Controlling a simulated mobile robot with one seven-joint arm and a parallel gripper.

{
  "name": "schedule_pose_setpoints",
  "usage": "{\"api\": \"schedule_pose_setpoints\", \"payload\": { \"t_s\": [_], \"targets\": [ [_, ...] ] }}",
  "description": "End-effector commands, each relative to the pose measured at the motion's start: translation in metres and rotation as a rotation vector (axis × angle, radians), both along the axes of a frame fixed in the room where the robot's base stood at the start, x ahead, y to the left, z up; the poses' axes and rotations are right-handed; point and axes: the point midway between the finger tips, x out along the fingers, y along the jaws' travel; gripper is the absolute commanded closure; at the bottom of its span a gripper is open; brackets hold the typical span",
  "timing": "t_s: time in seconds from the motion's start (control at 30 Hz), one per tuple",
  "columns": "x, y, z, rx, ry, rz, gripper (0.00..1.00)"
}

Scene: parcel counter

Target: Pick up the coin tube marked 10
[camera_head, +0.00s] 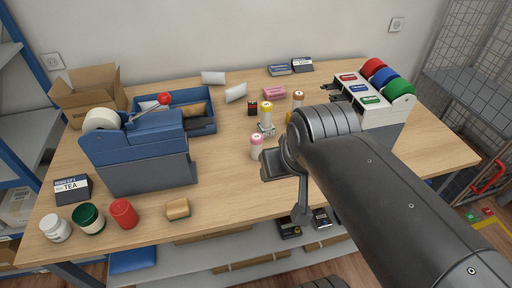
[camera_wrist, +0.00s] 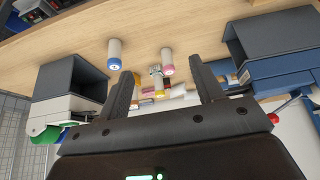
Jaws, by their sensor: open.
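Several upright coin tubes stand on the wooden counter (camera_head: 222,162). One has a pink top (camera_head: 256,146); it also shows in the wrist view (camera_wrist: 167,66). One has a yellow top (camera_head: 266,114), also in the wrist view (camera_wrist: 159,91). A brown-topped tube (camera_head: 298,100) stands farther back. A blue-topped tube (camera_wrist: 114,54) shows in the wrist view; my arm seems to hide it in the head view. The tube markings are too small to read surely, so I cannot tell which is 10. My gripper (camera_wrist: 163,68) is open and empty, its fingers apart with the pink-topped tube beyond them.
A blue-grey tape dispenser (camera_head: 140,155) stands at left, with a blue tray (camera_head: 205,122) behind it. A dispenser with red, blue and green reels (camera_head: 385,110) stands at right. Jars (camera_head: 89,219) and a sponge-like block (camera_head: 177,209) line the front left. The counter's front middle is clear.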

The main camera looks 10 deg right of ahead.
Motion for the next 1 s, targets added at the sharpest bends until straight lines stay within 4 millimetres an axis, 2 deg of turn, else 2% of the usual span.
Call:
{"api": "schedule_pose_setpoints", "payload": {
  "t_s": [0.17,0.27,0.57,0.8,1.0],
  "targets": [
    [0.003,0.000,0.000,0.001,0.003,-0.002,0.39],
    [0.016,-0.001,-0.002,0.004,0.011,-0.009,0.39],
    [0.093,-0.002,-0.023,0.014,0.052,-0.063,0.39],
    [0.157,-0.001,-0.058,0.013,0.082,-0.105,0.39],
    [0.196,0.002,-0.088,0.009,0.096,-0.129,0.39]
  ]
}}
